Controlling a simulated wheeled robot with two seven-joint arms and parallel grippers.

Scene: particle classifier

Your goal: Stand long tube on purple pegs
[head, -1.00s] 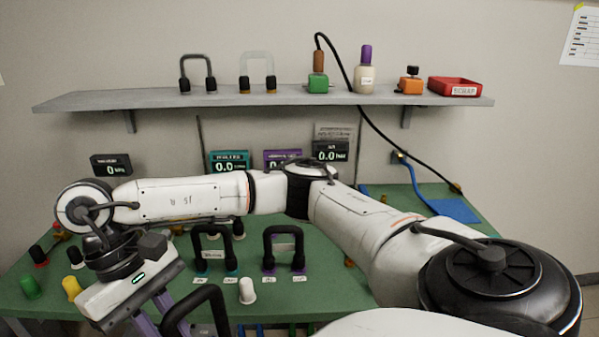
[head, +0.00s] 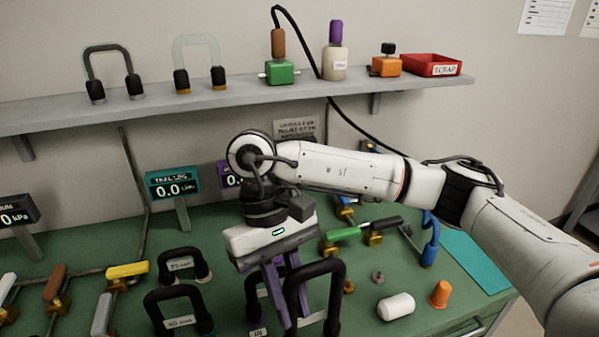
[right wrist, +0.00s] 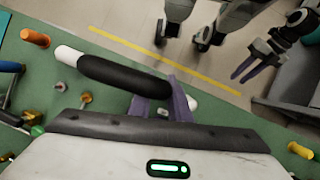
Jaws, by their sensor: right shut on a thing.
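My right gripper (head: 282,318) is shut on the long black arch-shaped tube (head: 322,268), which it holds upright over the bench front. In the right wrist view, the fingers (right wrist: 160,105) close around the black tube (right wrist: 115,72). Another black arch (head: 252,292) stands just behind the fingers at the purple-marked peg spot, with a small label under it. The purple pegs are largely hidden by my gripper and the tube. My left gripper (right wrist: 245,70) shows in the right wrist view only, away from the bench, its purple fingers apart and empty.
Two more black arches (head: 178,297) stand to the left. A teal display (head: 173,185) is behind. The shelf (head: 150,108) carries more tubes and the red scrap tray (head: 431,65).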

